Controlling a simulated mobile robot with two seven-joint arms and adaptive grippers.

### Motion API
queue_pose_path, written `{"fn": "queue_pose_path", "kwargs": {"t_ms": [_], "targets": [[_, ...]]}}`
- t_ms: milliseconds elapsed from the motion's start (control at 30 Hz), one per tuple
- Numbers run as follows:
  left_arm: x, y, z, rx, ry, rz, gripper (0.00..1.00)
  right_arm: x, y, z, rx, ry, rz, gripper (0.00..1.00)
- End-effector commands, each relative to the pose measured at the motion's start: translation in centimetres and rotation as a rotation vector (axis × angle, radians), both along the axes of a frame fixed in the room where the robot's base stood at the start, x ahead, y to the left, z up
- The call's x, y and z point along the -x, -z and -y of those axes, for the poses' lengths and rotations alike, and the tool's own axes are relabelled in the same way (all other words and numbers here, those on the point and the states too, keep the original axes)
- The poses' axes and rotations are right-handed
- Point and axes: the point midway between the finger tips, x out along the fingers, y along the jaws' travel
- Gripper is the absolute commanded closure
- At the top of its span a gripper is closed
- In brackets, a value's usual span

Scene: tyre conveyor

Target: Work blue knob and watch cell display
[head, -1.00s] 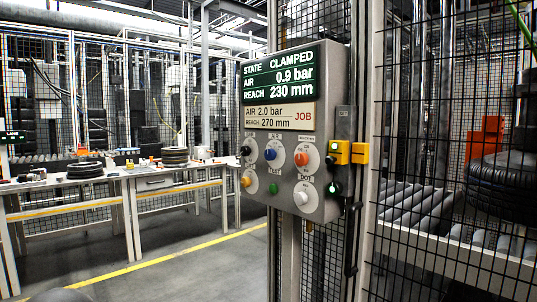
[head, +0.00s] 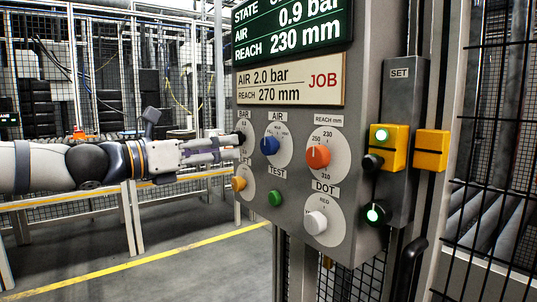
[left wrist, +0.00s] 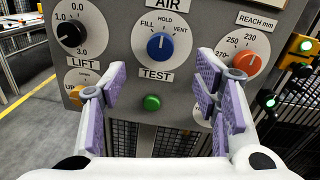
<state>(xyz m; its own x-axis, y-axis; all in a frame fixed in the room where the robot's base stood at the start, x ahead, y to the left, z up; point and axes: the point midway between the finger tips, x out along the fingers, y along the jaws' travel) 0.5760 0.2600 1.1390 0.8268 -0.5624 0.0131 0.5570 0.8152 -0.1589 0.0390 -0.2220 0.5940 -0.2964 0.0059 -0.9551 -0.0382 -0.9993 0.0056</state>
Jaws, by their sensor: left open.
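The blue knob (head: 270,145) is on the grey panel under the label AIR. In the left wrist view the blue knob (left wrist: 160,46) sits among the marks FILL, HOLD and VENT, with its pointer mark towards HOLD. My left gripper (head: 226,147) reaches in from the left at the panel's left edge. In the left wrist view my left gripper (left wrist: 162,88) is open and empty, its purple pads spread below the knob, apart from it. The cell display (head: 290,28) reads AIR 0.9 bar, REACH 230 mm; its STATE line is cut off. My right gripper is not in view.
A job plate (head: 290,81) reads AIR 2.0 bar, REACH 270 mm. Close to the blue knob are a black knob (left wrist: 71,33), an orange knob (head: 318,156), a green TEST button (head: 275,198) and a white knob (head: 315,222). Mesh fencing (head: 500,200) stands at right.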

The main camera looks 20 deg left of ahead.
Motion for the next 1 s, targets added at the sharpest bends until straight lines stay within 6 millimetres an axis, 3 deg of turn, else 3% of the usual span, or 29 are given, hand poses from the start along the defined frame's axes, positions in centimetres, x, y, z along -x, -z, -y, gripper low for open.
{"fn": "queue_pose_path", "kwargs": {"t_ms": [33,100,400,767,1000], "targets": [[-1.3,1.6,0.8,-0.004,0.003,-0.019,0.44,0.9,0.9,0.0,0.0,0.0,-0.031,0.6],[-2.9,1.7,1.8,-0.009,0.003,-0.02,0.44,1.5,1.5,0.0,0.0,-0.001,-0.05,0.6],[-8.0,0.9,5.5,-0.01,0.001,-0.01,0.44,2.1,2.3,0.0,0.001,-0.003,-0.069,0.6],[-8.8,0.7,6.1,-0.009,0.002,-0.007,0.44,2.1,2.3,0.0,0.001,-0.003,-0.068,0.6],[-8.8,0.7,6.1,-0.009,0.002,-0.008,0.93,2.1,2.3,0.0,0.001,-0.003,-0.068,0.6]]}}
